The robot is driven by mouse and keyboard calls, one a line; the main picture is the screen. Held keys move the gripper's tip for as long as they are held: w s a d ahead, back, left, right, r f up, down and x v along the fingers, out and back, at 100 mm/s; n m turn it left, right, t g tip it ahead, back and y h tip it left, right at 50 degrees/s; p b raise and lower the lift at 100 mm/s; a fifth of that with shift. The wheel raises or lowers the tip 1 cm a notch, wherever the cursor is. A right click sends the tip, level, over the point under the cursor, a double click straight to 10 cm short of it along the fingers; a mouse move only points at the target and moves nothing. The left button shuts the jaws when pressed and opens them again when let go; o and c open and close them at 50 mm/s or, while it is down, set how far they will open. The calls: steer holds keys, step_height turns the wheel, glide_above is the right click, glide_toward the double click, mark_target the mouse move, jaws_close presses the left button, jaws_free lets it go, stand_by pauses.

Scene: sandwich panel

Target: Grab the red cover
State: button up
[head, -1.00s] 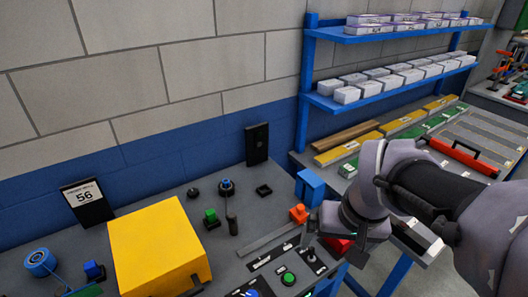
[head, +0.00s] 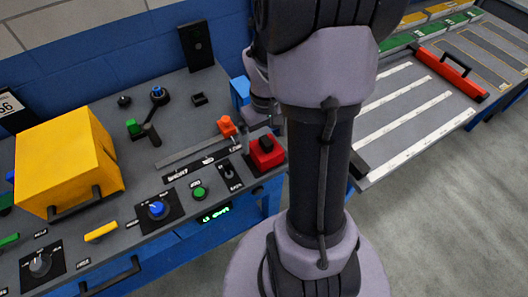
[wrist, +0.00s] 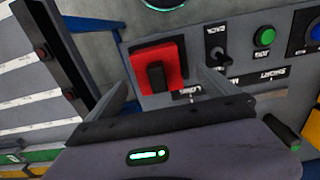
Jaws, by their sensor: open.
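The red cover (head: 267,158) is a small red block with a black handle on top, at the right edge of the grey control panel (head: 190,95). In the wrist view, the red cover (wrist: 175,66) lies straight ahead, its black handle (wrist: 156,76) pointing toward me. My gripper (wrist: 162,84) is open and empty, with one finger to each side of the cover and apart from the handle. In the head view, my gripper (head: 262,125) is just behind and above the cover, partly hidden by my arm.
A black toggle switch (head: 230,176) and an orange knob (head: 227,127) stand close to the cover. A green button (head: 199,193), a blue knob (head: 157,209) and a yellow box (head: 65,165) are farther left.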

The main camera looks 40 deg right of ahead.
steer(key=f+b, duration=0.1)
steer(key=f, duration=0.2)
steer(key=f+b, duration=0.2)
steer(key=shift+d+f, duration=0.2)
steer(key=shift+f, duration=0.2)
steer(key=shift+r, duration=0.15)
steer(key=shift+c, duration=0.5)
steer(key=c, duration=1.4)
